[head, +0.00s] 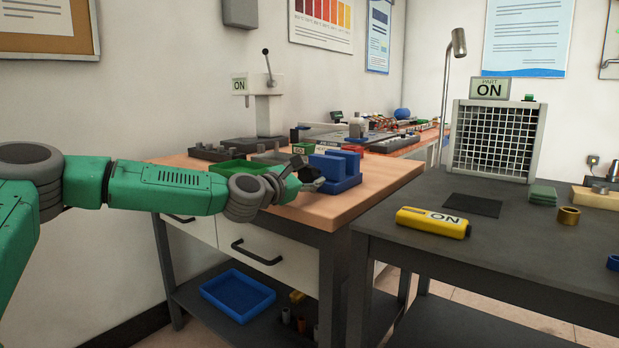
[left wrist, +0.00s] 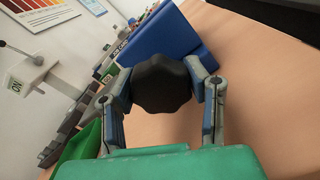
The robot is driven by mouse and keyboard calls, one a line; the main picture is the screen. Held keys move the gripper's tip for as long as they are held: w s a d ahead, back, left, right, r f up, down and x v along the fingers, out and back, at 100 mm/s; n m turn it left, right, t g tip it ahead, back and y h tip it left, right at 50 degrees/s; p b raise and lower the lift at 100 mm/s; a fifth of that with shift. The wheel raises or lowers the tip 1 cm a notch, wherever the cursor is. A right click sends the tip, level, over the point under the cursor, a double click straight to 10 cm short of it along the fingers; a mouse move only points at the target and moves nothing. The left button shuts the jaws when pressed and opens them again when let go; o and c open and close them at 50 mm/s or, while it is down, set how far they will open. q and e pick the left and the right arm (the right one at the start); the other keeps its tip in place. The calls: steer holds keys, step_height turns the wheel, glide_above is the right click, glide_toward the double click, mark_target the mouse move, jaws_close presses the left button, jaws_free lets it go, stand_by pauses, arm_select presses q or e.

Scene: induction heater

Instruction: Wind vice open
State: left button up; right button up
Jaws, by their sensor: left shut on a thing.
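The blue vice (head: 338,168) sits near the front corner of the wooden bench. It also shows in the left wrist view (left wrist: 165,37), beyond my gripper. My left gripper (head: 310,178) is at the vice's left side in the head view. In the left wrist view my left gripper (left wrist: 166,88) is shut on a black lobed knob (left wrist: 163,84), with one finger on each side of it. The knob stands in front of the vice and hides part of it. I cannot tell how far apart the vice jaws are. My right gripper is not in view.
A green tray (head: 240,167) lies beside my left wrist on the wooden bench (head: 375,178). An arbor press (head: 268,105) stands behind it. At right, a grey table (head: 400,240) holds a yellow cylinder (head: 433,222) and a mesh-fronted box (head: 497,140).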

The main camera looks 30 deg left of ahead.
arm_select(q)
steer(key=o, duration=1.2)
steer(key=shift+s+f, duration=0.1)
steer(key=shift+f, duration=0.4)
steer(key=shift+r, duration=0.15)
steer(key=shift+a+r, duration=0.1)
steer(key=shift+s, duration=0.35)
steer(key=s+a, duration=0.1)
steer(key=s, duration=1)
